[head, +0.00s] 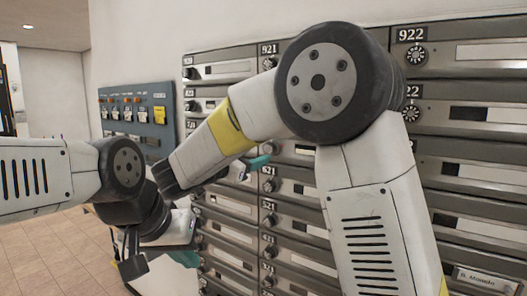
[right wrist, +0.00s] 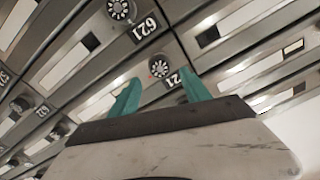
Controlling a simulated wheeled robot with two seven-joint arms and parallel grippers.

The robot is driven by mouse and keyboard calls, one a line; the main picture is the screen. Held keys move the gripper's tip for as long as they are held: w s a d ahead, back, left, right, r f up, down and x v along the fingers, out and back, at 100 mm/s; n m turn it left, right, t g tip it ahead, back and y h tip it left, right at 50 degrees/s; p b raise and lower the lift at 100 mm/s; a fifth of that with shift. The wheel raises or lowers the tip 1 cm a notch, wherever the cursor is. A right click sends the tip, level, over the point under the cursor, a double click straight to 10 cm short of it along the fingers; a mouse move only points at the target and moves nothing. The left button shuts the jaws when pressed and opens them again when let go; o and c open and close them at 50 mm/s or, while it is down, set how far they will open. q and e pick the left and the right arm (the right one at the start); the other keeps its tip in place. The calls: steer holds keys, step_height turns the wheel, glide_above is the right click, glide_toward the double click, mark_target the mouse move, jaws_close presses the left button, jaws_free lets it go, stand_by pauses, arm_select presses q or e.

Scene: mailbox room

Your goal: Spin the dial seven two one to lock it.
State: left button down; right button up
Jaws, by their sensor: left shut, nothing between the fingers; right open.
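Between the open teal fingers of my right gripper (right wrist: 159,76) in the right wrist view is a round dial (right wrist: 158,67) with pale markings. The number plate (right wrist: 172,79) beside it is partly readable, ending in 21. The fingertips sit on either side of the dial; whether they touch it I cannot tell. In the head view a teal finger of the right gripper (head: 256,163) shows at the mailbox doors, and my arm hides much of that dial column. My left gripper (head: 185,258) is low at the left, shut and empty, partly hidden by its own arm.
The mailbox wall (head: 475,148) has rows of grey doors with dials and slots. A dial (head: 415,55) sits under the 922 plate at the upper right. Another dial (right wrist: 119,9) shows in the right wrist view. A blue-grey panel (head: 150,133) hangs at the left.

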mark_target(267, 149)
steer(key=x, duration=0.5)
steer(key=shift+w+d, duration=0.2)
steer(key=shift+w, duration=0.1)
jaws_close()
